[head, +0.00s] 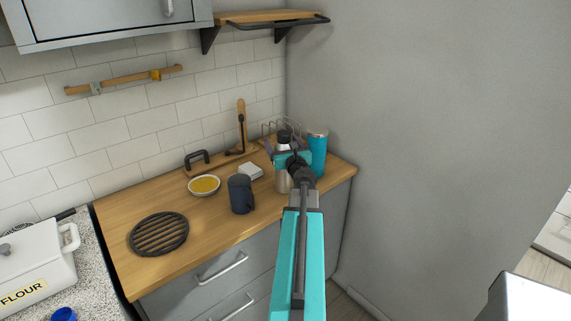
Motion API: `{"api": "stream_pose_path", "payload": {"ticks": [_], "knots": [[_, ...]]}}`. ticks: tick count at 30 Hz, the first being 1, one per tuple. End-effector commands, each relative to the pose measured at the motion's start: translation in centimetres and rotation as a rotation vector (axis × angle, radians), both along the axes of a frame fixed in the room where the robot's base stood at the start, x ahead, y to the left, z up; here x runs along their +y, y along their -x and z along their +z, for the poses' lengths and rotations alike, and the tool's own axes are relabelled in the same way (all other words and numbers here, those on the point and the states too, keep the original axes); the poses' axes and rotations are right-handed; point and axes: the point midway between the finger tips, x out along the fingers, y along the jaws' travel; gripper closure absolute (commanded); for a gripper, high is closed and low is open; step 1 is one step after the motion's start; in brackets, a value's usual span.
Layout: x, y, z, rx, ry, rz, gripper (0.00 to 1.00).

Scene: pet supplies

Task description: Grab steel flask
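A steel flask (283,181) with a dark cap (284,135) stands upright at the right part of the wooden counter. My gripper (280,152) is at the flask's upper part, with my teal arm reaching in from the bottom of the head view. The arm and wrist hide much of the flask. I cannot tell whether the fingers touch the flask or whether they are open or shut.
A teal tumbler (318,153) stands close on the right, near the grey wall. A dark mug (241,194), a bowl of yellow food (204,185) and a white block (250,171) stand to the left. A black trivet (159,234) lies at the front left of the counter (205,223).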

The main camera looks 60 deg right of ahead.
Motion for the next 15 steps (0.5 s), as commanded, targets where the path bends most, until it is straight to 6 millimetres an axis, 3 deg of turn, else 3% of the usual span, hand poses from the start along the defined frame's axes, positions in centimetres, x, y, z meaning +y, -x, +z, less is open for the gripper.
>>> {"api": "stream_pose_path", "payload": {"ticks": [5, 15], "knots": [[0.04, -0.03, 0.0, 0.0, 0.0, 0.0, 0.22], [0.06, -0.07, -0.01, 0.0, 0.0, 0.001, 0.77]]}}
